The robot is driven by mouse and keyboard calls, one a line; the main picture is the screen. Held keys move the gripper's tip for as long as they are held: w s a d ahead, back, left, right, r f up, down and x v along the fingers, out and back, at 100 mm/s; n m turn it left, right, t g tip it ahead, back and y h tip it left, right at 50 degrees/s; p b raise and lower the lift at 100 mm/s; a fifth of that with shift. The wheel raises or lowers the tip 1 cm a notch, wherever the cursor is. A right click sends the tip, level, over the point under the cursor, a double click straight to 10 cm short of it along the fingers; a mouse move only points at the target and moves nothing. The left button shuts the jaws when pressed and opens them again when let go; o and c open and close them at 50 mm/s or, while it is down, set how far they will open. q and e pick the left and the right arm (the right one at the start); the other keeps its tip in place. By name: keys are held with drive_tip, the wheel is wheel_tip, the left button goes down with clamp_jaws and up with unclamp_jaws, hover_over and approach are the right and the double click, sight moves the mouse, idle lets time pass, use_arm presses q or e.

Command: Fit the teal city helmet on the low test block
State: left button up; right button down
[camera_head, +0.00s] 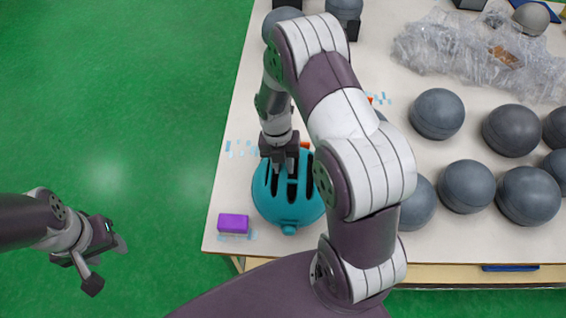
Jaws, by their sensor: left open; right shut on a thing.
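The teal city helmet (288,206) is near the front left of the table, with dark vent slots on top. My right gripper (281,160) comes down from above and is shut on the helmet at its far upper part. What lies under the helmet is hidden, so I cannot tell whether it sits on a test block. Several grey balls or head-shaped blocks stand on the table; I cannot tell which is the low test block. My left gripper (107,265) is open and empty, off the table over the green floor at the left.
A purple block (233,224) lies at the table's front left corner. Grey rounded forms (466,186) crowd the right side. Clear plastic wrap (465,55) lies at the back right. My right arm hides the table's middle. Green floor (120,120) at the left is clear.

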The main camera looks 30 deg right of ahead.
drive_tip(key=shift+f, duration=0.6)
idle(0.4)
drive_tip(key=c, duration=0.8)
unclamp_jaws()
drive_tip(key=shift+c, duration=0.2)
drive_tip(key=c, duration=0.4)
drive_tip(key=shift+o, duration=0.2)
drive_tip(key=shift+r, duration=0.2)
drive_tip(key=shift+r+p, duration=0.9)
drive_tip(key=shift+r, duration=0.05)
